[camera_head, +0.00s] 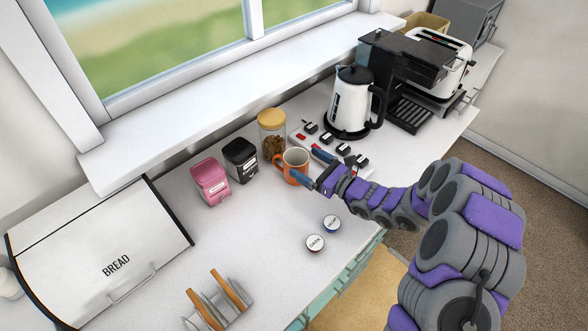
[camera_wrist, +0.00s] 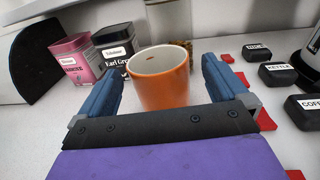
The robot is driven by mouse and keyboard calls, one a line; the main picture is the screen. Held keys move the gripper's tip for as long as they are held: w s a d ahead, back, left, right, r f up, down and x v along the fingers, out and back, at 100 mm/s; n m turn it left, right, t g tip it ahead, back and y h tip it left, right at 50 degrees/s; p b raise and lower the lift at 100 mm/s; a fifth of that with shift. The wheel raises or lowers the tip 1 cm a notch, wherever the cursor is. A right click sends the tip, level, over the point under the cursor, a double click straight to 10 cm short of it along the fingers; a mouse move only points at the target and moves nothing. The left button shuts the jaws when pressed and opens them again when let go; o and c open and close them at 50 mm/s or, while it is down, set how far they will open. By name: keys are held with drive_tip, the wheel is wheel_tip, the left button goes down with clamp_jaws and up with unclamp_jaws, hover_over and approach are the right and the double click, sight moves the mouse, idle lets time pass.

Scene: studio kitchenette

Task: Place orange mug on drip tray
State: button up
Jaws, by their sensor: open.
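The orange mug (camera_head: 294,166) stands upright on the counter in front of a glass jar. In the wrist view the mug (camera_wrist: 160,80) sits between the two blue fingers of my gripper (camera_wrist: 165,90), with a gap visible on the left side. My gripper (camera_head: 312,172) is open beside the mug in the head view. The mug's base is partly hidden by the gripper in the wrist view. The drip tray (camera_head: 410,112) is the dark slatted part at the foot of the black coffee machine (camera_head: 405,62), at the back right. Nothing stands on the visible slats.
A black-lidded white kettle (camera_head: 350,102) stands between mug and coffee machine. A row of labelled switches (camera_head: 343,150) lies right of the mug. Pink (camera_head: 210,181) and black (camera_head: 240,159) tins and a jar (camera_head: 271,132) stand nearby. Front counter is mostly clear around two round labelled discs (camera_head: 315,242).

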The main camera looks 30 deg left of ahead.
sight(287, 151)
drive_tip(key=a, duration=0.2)
drive_tip(key=a+b, duration=0.1)
drive_tip(key=a, duration=0.2)
drive_tip(key=shift+w+a, duration=0.3)
drive_tip(key=shift+d+r, duration=0.15)
drive_tip(key=shift+d, duration=0.1)
drive_tip(key=c, duration=0.4)
drive_tip(key=shift+a, duration=0.1)
drive_tip(key=c, duration=1.2)
